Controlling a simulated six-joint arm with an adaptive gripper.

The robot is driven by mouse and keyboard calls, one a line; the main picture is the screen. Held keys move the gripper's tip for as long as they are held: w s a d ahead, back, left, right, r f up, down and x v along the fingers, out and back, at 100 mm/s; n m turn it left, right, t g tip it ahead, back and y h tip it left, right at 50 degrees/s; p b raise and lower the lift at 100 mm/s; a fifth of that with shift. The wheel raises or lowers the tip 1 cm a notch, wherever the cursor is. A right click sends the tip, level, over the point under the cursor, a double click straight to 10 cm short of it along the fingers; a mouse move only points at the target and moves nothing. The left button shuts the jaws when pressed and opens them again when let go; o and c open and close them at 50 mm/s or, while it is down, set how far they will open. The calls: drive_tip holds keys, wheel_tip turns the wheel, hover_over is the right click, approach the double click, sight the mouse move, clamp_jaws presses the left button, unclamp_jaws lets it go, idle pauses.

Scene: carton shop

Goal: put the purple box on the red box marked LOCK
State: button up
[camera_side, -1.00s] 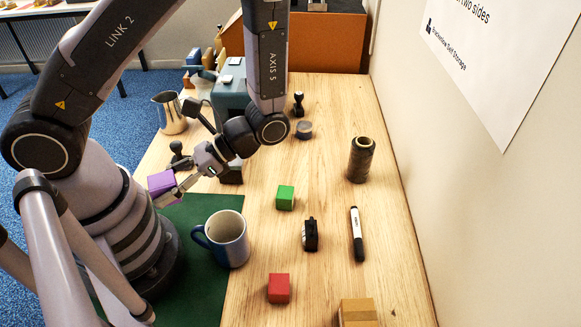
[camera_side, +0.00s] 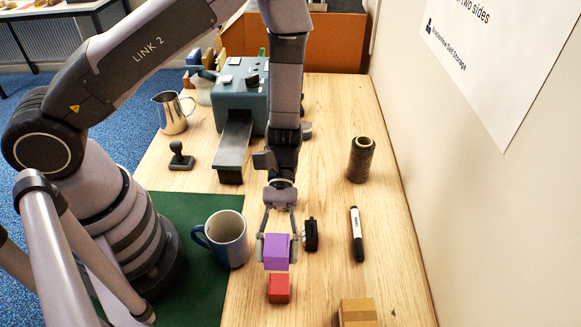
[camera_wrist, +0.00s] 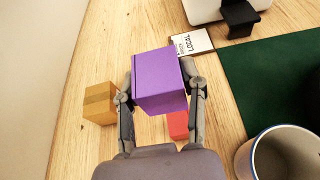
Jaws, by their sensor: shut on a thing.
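The purple box (camera_side: 277,252) is held between the two fingers of my gripper (camera_side: 277,238), which is shut on it. In the side view it hangs just above and behind the red box (camera_side: 279,290), with the two apart. The red box stands on the wooden table, and no LOCK marking is readable on it. In the wrist view my gripper (camera_wrist: 160,88) holds the purple box (camera_wrist: 158,80), which hides part of the red box (camera_wrist: 178,125) below it.
A blue mug (camera_side: 227,240) stands close left of my gripper, by the green mat (camera_side: 185,210). A small black device (camera_side: 311,234) is close on the right, with a marker (camera_side: 357,235) beyond. A cardboard box (camera_side: 357,312) sits front right. My arm hides the green box.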

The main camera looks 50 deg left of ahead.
sight(279, 283)
wheel_tip(279, 283, down, 9)
idle(0.4)
drive_tip(key=shift+f, duration=0.1)
drive_tip(key=o, duration=1.2)
